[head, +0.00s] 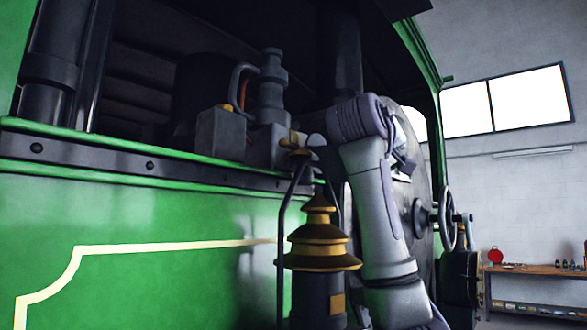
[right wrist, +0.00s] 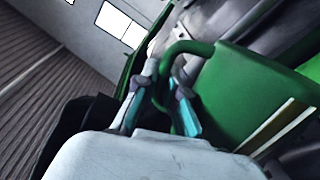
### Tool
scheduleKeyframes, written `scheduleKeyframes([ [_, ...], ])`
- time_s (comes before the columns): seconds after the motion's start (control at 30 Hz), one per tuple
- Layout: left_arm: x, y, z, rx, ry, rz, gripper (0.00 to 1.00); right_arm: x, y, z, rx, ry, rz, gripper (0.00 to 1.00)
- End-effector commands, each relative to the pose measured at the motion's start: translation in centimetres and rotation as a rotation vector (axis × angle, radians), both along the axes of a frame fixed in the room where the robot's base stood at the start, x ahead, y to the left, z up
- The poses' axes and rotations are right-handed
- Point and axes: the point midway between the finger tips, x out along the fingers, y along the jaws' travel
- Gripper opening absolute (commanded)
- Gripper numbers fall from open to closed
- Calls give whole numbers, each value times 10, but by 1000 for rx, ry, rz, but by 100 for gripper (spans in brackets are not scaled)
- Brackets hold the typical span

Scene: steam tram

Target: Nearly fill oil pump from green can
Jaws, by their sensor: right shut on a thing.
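In the right wrist view my right gripper (right wrist: 165,84) is shut on the curved handle of the green can (right wrist: 245,82). The can's green body is to the right of the fingers, and its spout does not show clearly. In the head view my right arm rises at centre right; its gripper is mostly hidden behind the wrist, and I cannot make out the can. A grey box (head: 220,134) with an orange knob, apparently the oil pump, stands on the tram's ledge, left of my right wrist. Its inside is not visible. My left gripper is not in view.
A dark lantern (head: 318,245) with brass rims stands in front of the tram's green side panel (head: 130,220), close to my right arm. A grey column fitting (head: 272,88) rises beside the box. A handwheel (head: 446,220) and a workbench (head: 535,270) are at the right.

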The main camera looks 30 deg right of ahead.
Motion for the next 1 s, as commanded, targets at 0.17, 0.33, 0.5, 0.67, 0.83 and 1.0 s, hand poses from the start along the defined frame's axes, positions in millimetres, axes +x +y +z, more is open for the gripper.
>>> scheduleKeyframes([
  [0.17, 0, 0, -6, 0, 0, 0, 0, -1, 0, -10, 44, -55, 0, 0],
  [0.33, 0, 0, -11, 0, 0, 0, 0, 4, 5, -27, 131, -156, 1, 0],
  [0.5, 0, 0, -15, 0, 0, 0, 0, 8, 9, -43, 226, -266, -1, 0],
  [0.67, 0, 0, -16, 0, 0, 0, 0, 8, 10, -48, 260, -309, -1, 0],
  [0.83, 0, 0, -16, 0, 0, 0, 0, 8, 10, -48, 260, -309, -2, 0],
  [1.0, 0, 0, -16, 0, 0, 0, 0, 8, 10, -48, 259, -308, -3, 0],
])
